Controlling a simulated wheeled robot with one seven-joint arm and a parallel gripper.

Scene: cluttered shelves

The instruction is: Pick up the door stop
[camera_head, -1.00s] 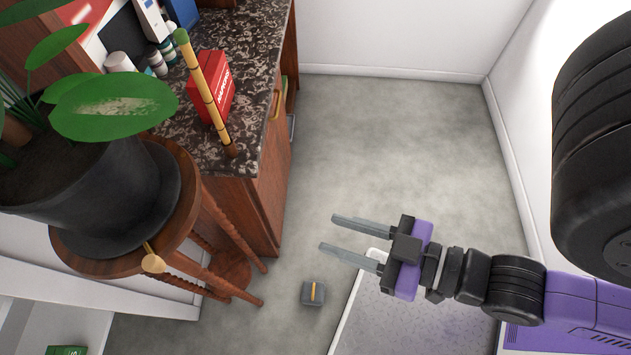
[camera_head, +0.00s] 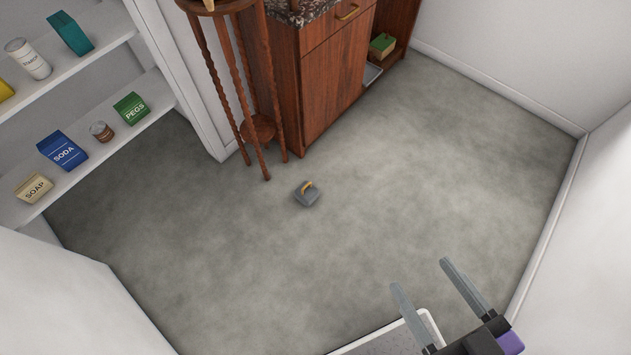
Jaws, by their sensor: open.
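The door stop (camera_head: 306,195) is a small grey block with a yellow handle-like strip on top. It sits on the grey floor near the middle of the view, in front of the wooden cabinet and the stand's legs. My gripper (camera_head: 420,276) is at the lower right, open, with two grey parallel fingers pointing up and left. Nothing is between the fingers. The gripper is well apart from the door stop, to its right and nearer the bottom edge.
A wooden cabinet (camera_head: 335,78) and a slender-legged wooden stand (camera_head: 228,80) are behind the door stop. White shelves (camera_head: 95,142) with boxes and cans are at the left. A white wall corner (camera_head: 70,300) fills the lower left. The floor (camera_head: 430,170) around the door stop is clear.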

